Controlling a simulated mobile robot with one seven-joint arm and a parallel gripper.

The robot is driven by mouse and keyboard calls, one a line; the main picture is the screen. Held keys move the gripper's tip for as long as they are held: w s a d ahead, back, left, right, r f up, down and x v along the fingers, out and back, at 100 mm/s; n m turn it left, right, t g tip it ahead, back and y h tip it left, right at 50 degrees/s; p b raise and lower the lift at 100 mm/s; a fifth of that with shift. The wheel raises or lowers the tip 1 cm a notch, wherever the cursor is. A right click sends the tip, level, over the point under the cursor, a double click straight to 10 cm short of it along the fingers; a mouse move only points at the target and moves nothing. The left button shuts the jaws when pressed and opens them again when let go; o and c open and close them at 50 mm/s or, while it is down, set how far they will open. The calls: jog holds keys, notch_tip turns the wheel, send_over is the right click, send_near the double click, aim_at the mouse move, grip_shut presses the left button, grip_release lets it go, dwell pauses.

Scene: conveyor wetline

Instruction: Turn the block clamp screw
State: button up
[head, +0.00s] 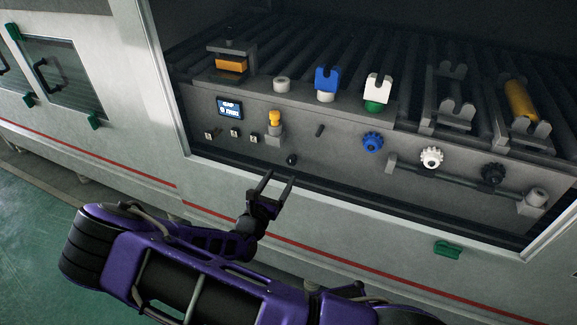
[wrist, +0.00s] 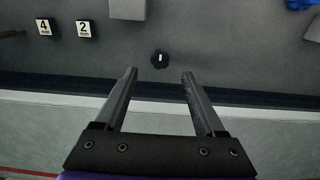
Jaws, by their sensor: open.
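A small black knob (head: 291,159) sits low on the grey front panel, and I take it to be the clamp screw. In the wrist view the knob (wrist: 160,59) has a scalloped rim and a short white mark standing nearly upright. My gripper (head: 279,178) is open and empty just in front of and below the knob. In the wrist view the gripper's two fingers (wrist: 159,74) point toward the panel, with the knob centred between them and beyond the tips. An orange block (head: 230,65) sits in a dark clamp-like holder at the panel's upper left.
A small display (head: 230,107) and numbered tags (head: 235,132) are left of the knob. An orange-capped post (head: 274,125) and a dark peg (head: 320,130) stand above it. Blue (head: 372,141), white (head: 431,156) and black (head: 493,173) knobs are to the right. The opening's lower ledge runs below.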

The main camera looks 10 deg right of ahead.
aim_at(290, 162)
jog(key=x, duration=0.7)
jog(key=shift+b, duration=0.3)
grip_shut()
